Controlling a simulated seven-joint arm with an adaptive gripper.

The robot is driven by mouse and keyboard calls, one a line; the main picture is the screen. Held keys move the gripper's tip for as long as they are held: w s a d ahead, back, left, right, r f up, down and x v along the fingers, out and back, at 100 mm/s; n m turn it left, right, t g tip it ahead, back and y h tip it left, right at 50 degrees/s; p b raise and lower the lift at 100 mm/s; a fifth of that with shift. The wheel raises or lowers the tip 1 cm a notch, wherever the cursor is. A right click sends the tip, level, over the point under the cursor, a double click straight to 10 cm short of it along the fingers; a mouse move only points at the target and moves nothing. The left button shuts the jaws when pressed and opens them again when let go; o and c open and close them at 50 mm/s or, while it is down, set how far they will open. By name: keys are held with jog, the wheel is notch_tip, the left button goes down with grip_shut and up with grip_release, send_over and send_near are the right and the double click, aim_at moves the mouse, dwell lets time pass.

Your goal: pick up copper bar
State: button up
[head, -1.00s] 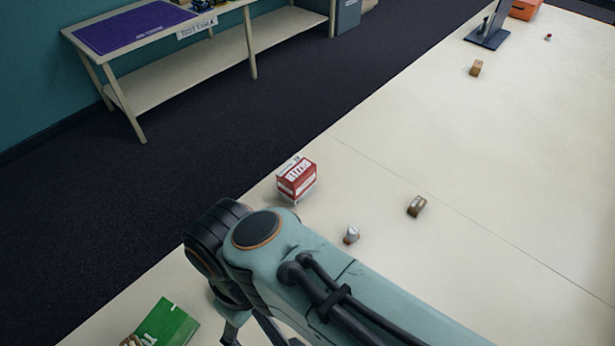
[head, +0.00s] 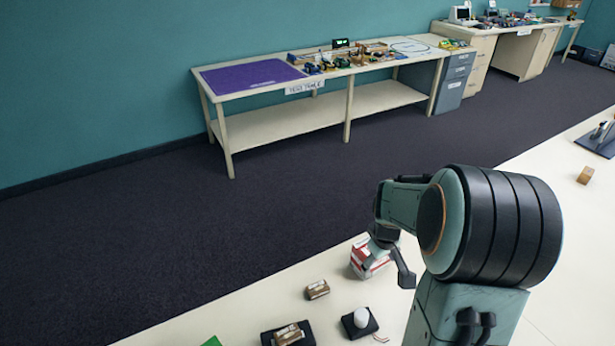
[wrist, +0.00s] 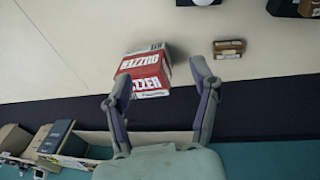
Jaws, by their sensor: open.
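My gripper (head: 394,258) is open, beside and partly in front of a red and white buzzer box (head: 362,262) in the head view. In the wrist view my gripper (wrist: 158,72) has its fingers spread, with the box (wrist: 145,72) showing between and beyond them. A small brown bar with a pale label (head: 317,289) lies on the white table left of the box; it also shows in the wrist view (wrist: 228,48), right of the fingers. Another brown piece (head: 288,335) sits on a black base at the lower edge. I cannot tell which is the copper bar.
A white cylinder (head: 361,316) stands on a black base (head: 350,331) near the brown pieces. A green item (head: 212,342) is cut off at the bottom edge. A wooden block (head: 585,175) lies far right. The white table (head: 255,305) has its edge just beyond the box.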

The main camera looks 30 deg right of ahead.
jog(key=s+d+f+m, duration=0.1)
jog(key=s+d+f, duration=0.1)
jog(key=s, duration=0.1)
jog(key=s+d+f+m+g+y, duration=0.1)
jog(key=s+f, duration=0.2)
jog(key=s, duration=0.1)
jog(key=s+d+f+m+y, duration=0.1)
jog(key=s+d+f+m, duration=0.1)
jog(key=s+f, duration=0.1)
jog(key=shift+s+d+f, duration=0.2)
jog(key=shift+d+f, duration=0.05)
jog(key=shift+d, duration=0.1)
jog(key=shift+s+f, duration=0.15)
jog(key=shift+f, duration=0.25)
notch_tip(320, 180, down, 6)
jog(key=shift+r, duration=0.1)
grip_shut()
